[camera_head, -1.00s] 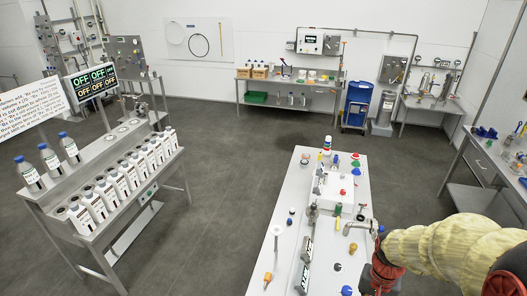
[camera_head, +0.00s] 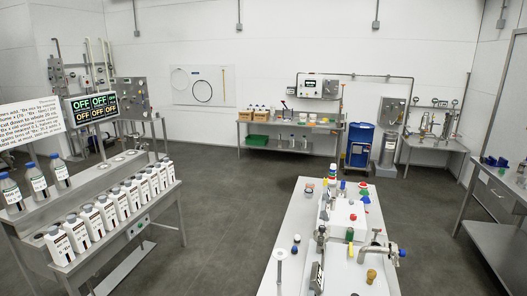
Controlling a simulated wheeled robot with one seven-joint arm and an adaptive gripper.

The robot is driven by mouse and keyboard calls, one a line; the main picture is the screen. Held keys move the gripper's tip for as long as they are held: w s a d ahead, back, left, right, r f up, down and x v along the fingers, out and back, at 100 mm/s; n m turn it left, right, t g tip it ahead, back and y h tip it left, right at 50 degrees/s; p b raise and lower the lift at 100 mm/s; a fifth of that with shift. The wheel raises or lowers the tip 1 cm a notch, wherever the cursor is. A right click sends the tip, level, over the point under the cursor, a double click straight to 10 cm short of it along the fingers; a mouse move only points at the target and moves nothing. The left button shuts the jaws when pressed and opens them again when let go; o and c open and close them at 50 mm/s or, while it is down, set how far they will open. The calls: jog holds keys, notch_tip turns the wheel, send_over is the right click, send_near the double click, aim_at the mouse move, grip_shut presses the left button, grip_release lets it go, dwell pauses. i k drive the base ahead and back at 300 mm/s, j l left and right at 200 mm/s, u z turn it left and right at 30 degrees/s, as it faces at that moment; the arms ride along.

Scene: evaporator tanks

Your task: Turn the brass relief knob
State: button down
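A small brass-coloured knob (camera_head: 371,275) shows near the front of the long steel bench (camera_head: 290,262) at the lower middle right. I cannot tell for sure that it is the relief knob. A bent metal tap-like fitting (camera_head: 376,250) with a blue end stands just behind it. My gripper is not in view, and no part of my arm shows.
A rack (camera_head: 115,232) of several white bottles stands at left, with an OFF display (camera_head: 91,107) behind it. A blue barrel (camera_head: 358,143) and a back bench (camera_head: 290,125) stand at the rear. A side table (camera_head: 495,195) is at right. The middle floor is clear.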

aim_at(371, 274)
jog(key=l+u, duration=0.5)
jog(key=l, duration=0.2)
jog(key=k+l+u, duration=0.15)
jog(key=l+u, duration=0.3)
jog(key=l, duration=0.2)
